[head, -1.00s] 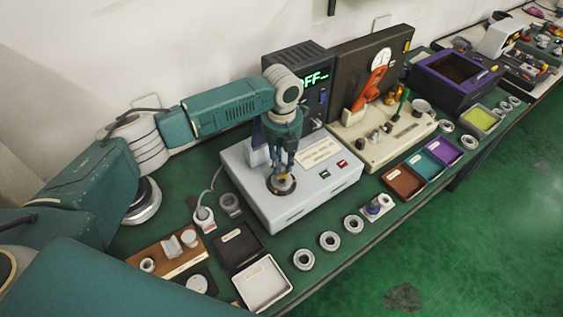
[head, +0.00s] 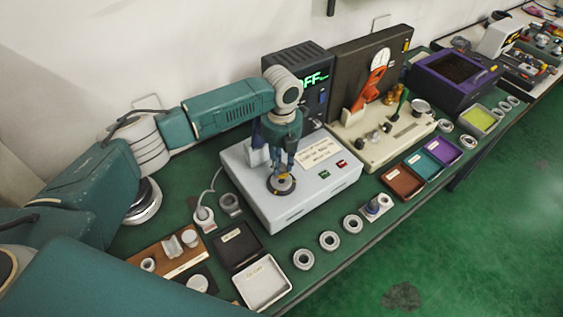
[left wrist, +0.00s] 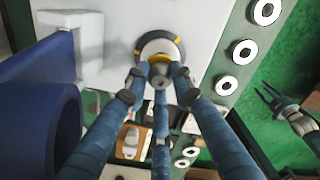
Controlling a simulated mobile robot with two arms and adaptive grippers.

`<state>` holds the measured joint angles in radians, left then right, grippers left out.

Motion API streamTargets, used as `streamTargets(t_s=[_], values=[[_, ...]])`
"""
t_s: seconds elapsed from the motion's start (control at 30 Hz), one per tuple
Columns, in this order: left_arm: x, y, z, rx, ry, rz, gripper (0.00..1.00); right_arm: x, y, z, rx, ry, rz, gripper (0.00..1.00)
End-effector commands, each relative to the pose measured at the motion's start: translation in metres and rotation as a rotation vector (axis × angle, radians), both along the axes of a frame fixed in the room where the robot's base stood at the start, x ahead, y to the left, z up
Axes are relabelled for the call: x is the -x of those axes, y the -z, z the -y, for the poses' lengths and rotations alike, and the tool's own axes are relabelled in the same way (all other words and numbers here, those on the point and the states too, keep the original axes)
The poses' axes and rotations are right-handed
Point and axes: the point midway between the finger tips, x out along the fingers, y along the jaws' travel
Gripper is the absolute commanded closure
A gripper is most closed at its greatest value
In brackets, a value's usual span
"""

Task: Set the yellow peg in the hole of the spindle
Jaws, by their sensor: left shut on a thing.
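My left gripper (head: 283,168) points down over the spindle (head: 281,187), a dark round disc on top of the light grey machine. In the left wrist view its fingers (left wrist: 160,74) are shut close together, just at the spindle's disc (left wrist: 172,40). A small bit of yellow, the peg (head: 283,177), shows between the fingertips. The fingers hide most of the peg and the hole, so I cannot tell how deep the peg sits. My right gripper (left wrist: 268,94) shows at the right of the left wrist view, beyond the bench edge, with fingers spread.
The grey machine (head: 320,186) has a label and buttons. Several bearing rings (head: 329,240) lie along the front bench edge. A white tray (head: 283,277) and dark tray (head: 236,242) stand in front. A beige instrument base (head: 400,142) is to the right.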

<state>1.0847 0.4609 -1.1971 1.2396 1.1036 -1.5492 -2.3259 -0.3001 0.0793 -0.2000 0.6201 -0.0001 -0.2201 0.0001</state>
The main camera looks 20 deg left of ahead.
Motion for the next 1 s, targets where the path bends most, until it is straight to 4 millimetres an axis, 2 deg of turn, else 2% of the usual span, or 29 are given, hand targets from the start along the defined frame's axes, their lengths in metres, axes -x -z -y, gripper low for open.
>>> streamTargets(t_s=[0.57,1.0], values=[[0.0,0.0,0.0,0.001,0.0,0.001,1.0,0.0,-0.004,0.0,0.0,0.0,0.0,0.6],[0.0,0.01,0.0,0.001,0.0,0.001,1.0,0.0,0.001,0.0,0.0,0.0,0.0,0.6]])
